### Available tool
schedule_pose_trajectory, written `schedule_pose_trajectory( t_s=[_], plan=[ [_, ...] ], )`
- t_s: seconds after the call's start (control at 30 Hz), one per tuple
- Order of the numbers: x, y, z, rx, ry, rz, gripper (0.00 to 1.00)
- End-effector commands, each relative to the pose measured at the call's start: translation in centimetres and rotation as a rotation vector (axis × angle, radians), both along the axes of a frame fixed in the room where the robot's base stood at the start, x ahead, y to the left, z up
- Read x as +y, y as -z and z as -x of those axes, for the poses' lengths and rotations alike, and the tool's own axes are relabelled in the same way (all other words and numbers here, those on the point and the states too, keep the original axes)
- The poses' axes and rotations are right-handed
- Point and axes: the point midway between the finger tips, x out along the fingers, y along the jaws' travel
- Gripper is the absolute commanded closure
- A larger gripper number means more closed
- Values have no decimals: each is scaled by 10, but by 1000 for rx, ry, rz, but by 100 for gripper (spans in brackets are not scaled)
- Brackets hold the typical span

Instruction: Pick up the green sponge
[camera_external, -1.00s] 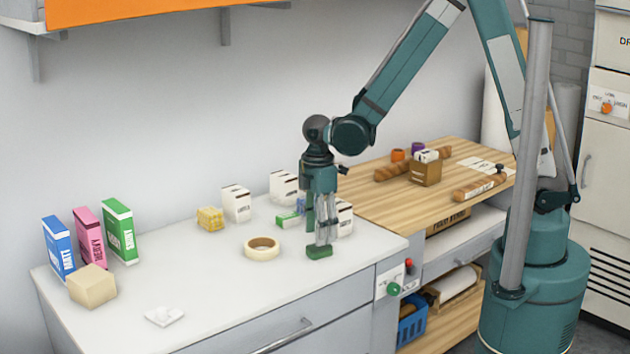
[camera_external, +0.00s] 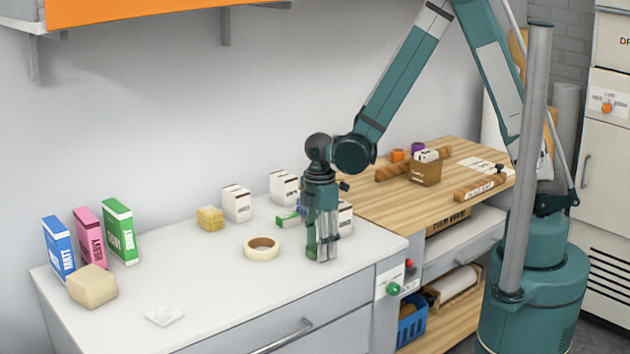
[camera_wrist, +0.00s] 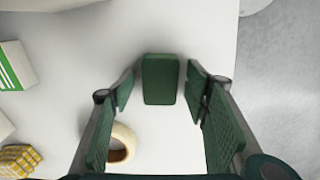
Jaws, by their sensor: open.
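The green sponge (camera_wrist: 160,80) is a small dark green block on the white counter.
A tape roll (camera_external: 262,248) lies left of my gripper. White cartons (camera_external: 236,203), a yellow block (camera_external: 210,218) and a green-and-white item (camera_external: 287,219) stand behind. Coloured boxes (camera_external: 120,231) and a beige block (camera_external: 92,286) are at far left. The front counter is mostly clear.

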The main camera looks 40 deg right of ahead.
Motion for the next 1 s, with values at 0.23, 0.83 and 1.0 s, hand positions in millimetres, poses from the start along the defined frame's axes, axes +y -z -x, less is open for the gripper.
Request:
schedule_pose_trajectory(
  t_s=[0.23,0.83,1.0],
  plan=[
    [0,1,0,0,0,0,54],
    [0,1,0,0,0,0,75],
    [0,1,0,0,0,0,75]
  ],
)
